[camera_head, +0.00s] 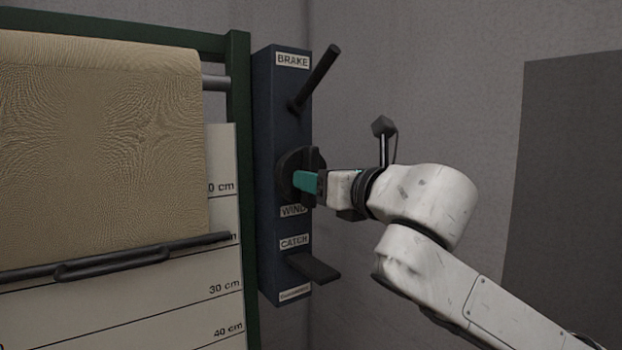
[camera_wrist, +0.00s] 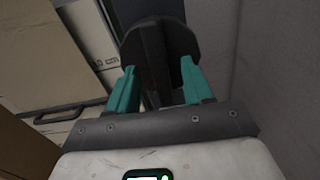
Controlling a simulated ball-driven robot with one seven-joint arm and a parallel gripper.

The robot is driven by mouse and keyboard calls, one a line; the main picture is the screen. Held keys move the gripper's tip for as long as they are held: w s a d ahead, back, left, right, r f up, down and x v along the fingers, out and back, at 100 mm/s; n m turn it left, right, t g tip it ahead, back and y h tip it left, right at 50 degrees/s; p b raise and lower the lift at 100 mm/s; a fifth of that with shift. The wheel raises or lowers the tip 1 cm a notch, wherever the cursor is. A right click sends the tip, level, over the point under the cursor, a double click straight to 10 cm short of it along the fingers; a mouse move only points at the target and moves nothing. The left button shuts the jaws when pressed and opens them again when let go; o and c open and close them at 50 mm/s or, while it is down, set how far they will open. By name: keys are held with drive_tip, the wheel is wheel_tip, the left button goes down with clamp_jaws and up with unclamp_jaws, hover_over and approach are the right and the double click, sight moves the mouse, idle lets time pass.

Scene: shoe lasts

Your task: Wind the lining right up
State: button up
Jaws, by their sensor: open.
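The tan lining (camera_head: 100,140) hangs from a roller at the left, with a dark bar and handle (camera_head: 120,261) along its lower edge. The bar sits between the upper scale mark and the 30 cm line. The blue control post (camera_head: 282,130) carries labels BRAKE, WIND and CATCH. My gripper (camera_head: 306,181) is at the dark round wind knob (camera_head: 290,170). In the wrist view, the open teal fingers (camera_wrist: 160,82) stand either side of the knob's raised grip (camera_wrist: 160,50), with gaps visible. Whether a finger touches it is unclear.
The brake lever (camera_head: 318,75) slants up above the knob. The catch pedal (camera_head: 313,267) juts out below it. A scale board (camera_head: 225,270) stands behind the lining in a green frame (camera_head: 240,90). A grey wall lies close behind; a dark panel (camera_head: 570,200) stands at the right.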

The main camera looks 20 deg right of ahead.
drive_tip(key=shift+w+a, duration=0.2)
drive_tip(key=shift+w, duration=0.45)
idle(0.6)
drive_tip(key=shift+s+d, duration=0.15)
drive_tip(key=shift+s, duration=0.1)
idle(0.3)
clamp_jaws()
idle(0.4)
drive_tip(key=m+p, duration=0.1)
drive_tip(key=m, duration=0.2)
